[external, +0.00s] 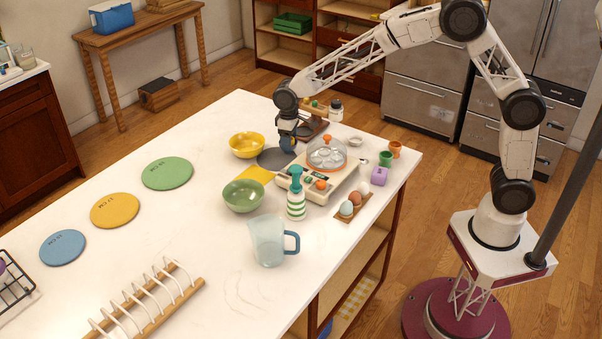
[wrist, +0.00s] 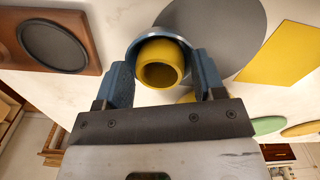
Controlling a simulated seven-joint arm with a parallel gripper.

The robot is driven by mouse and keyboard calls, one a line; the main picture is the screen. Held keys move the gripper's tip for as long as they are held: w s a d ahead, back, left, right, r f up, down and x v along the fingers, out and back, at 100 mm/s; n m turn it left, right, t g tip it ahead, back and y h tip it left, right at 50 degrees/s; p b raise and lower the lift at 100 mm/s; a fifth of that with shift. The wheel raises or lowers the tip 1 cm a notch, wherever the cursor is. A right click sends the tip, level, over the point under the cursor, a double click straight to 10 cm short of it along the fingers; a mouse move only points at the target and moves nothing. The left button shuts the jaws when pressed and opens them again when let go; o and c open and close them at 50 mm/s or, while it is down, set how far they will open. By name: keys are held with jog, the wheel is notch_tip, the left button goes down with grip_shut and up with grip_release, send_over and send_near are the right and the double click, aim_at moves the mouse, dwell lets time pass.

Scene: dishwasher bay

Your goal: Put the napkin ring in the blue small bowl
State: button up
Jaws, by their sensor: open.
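In the wrist view a yellow napkin ring (wrist: 162,72) shows between my fingers, its open end facing the camera. The rim of the blue small bowl (wrist: 152,34) curves around it, so the ring appears within the bowl's outline; I cannot tell whether it rests on the bowl's floor. My gripper (external: 287,141) is open and low over the white counter, between the yellow bowl and the scale, at the grey disc's far edge. Its fingers stand on either side of the ring and overlap the bowl's sides. The ring and most of the bowl are hidden in the external view.
The grey disc (external: 275,159), yellow bowl (external: 247,144), yellow napkin (external: 255,175) and green bowl (external: 243,196) are close by. A wooden tray (wrist: 88,40) lies beside my gripper.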

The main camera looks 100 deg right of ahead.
jog(key=shift+s+a+f, duration=0.1)
jog(key=shift+s+f, duration=0.15)
jog(key=shift+f, duration=0.2)
notch_tip(320, 180, up, 14)
jog(key=shift+w+f, duration=0.15)
dwell(0.5)
dwell(0.5)
jog(key=s+a+r+n, duration=0.1)
jog(key=s+a+r, duration=0.2)
jog(key=s+a, duration=0.4)
jog(key=s+a+r+n+t, duration=0.1)
jog(key=s+a+r, duration=0.2)
jog(key=s+a, duration=0.4)
jog(key=s+a+r+n, duration=0.1)
jog(key=s+a+r, duration=0.1)
jog(key=s+a, duration=0.5)
jog(key=s+a+f, duration=0.1)
jog(key=s+a, duration=0.3)
jog(key=s, duration=0.4)
jog(key=s+a+f+n+t, duration=0.1)
jog(key=s+a+f, duration=0.1)
jog(key=s+a, duration=0.3)
jog(key=s+a+f+n, duration=0.1)
jog(key=s+a, duration=0.4)
jog(key=s, duration=0.6)
jog(key=shift+a+f+t, duration=0.15)
jog(key=shift+f+t, duration=0.15)
jog(key=shift+f, duration=0.3)
